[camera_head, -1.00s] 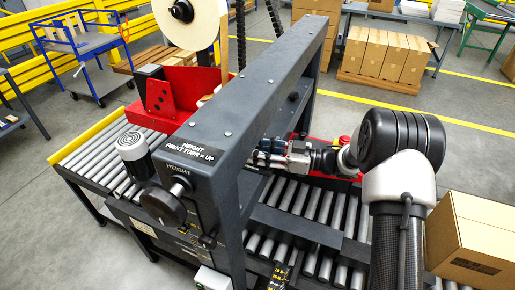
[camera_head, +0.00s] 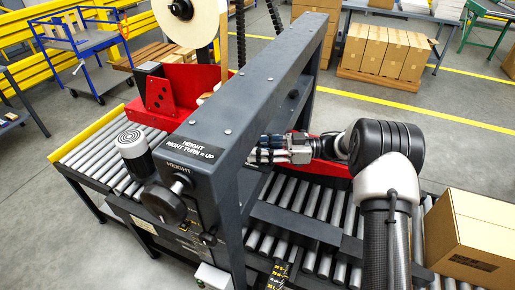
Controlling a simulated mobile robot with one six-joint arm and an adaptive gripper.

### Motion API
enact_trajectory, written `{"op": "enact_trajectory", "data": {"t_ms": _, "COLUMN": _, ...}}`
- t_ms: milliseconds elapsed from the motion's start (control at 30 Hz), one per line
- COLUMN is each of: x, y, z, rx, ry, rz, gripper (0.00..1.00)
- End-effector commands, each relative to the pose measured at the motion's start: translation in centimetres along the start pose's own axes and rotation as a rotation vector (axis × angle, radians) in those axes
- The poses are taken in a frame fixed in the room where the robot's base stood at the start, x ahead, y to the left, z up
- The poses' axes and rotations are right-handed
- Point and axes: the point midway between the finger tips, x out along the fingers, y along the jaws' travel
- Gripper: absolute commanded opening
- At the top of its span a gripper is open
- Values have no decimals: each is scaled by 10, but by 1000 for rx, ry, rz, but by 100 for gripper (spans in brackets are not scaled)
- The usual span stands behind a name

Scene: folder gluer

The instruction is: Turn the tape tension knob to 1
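I cannot make out a tape tension knob or its scale in this view. A large pale tape roll (camera_head: 204,22) stands upright above the red tape head (camera_head: 172,97), behind the dark frame beam (camera_head: 250,88). My gripper (camera_head: 258,155) reaches in from the right, under the beam and above the rollers. Its fingertips are close to the beam's post and partly hidden by it. They are too small to show whether they are open, shut or touching anything.
A dark height handwheel (camera_head: 163,203) and a grey motor (camera_head: 133,150) sit on the near side. Rollers (camera_head: 327,215) run beneath my arm. A cardboard box (camera_head: 475,235) stands at the right. Red machine parts (camera_head: 328,167) lie close behind my wrist.

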Motion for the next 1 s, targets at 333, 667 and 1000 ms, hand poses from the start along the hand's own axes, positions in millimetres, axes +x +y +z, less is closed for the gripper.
{"op": "enact_trajectory", "data": {"t_ms": 333, "x": 0, "y": 0, "z": 0, "rx": -1, "ry": 0, "rz": 1, "gripper": 54}}
{"op": "enact_trajectory", "data": {"t_ms": 667, "x": -6, "y": 0, "z": 0, "rx": -1, "ry": 0, "rz": 2, "gripper": 54}}
{"op": "enact_trajectory", "data": {"t_ms": 1000, "x": -72, "y": 1, "z": 0, "rx": -2, "ry": 0, "rz": 5, "gripper": 54}}
